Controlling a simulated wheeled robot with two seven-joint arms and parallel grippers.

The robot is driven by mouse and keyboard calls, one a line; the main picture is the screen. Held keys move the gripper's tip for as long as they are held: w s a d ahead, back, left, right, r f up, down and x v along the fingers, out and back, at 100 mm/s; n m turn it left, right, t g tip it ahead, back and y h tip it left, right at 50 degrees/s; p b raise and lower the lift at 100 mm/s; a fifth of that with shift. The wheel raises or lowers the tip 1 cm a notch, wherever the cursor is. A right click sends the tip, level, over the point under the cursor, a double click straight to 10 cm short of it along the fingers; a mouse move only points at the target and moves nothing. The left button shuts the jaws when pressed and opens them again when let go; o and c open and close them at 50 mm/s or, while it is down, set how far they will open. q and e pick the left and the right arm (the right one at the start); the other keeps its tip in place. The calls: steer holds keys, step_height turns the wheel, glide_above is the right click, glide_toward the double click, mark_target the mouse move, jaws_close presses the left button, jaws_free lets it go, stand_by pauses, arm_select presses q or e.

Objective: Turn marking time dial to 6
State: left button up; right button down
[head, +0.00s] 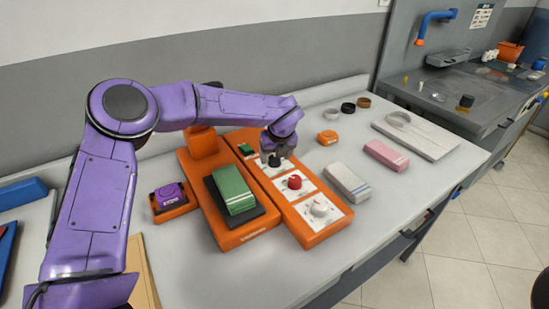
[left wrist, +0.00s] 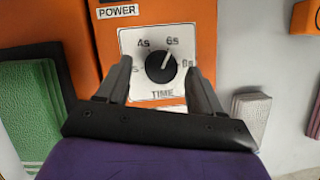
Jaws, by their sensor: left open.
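The marking time dial is a black round knob (left wrist: 161,67) on a white plate (left wrist: 130,42) marked TIME, with 4s, 6s and 8s legible and another label at left partly hidden. Its white pointer line leans up and right, towards the 6s mark. In the head view the black knob (head: 274,161) sits at the far end of the orange control panel (head: 318,238), just under my left gripper (head: 277,155). In the left wrist view my left gripper (left wrist: 160,82) is open, one finger on each side of the knob. Whether the fingers touch it is unclear.
A red knob (head: 295,182) and a white knob (head: 319,209) are nearer on the panel. A green folded cloth (head: 233,188) lies on the machine to the left. A grey cloth (head: 347,181) and pink cloth (head: 385,155) lie right. The table's front right is clear.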

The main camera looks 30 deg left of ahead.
arm_select(q)
steer(key=b+v, duration=0.1)
steer(key=v, duration=0.8)
steer(key=shift+b, duration=0.3)
steer(key=shift+s+r, duration=0.1)
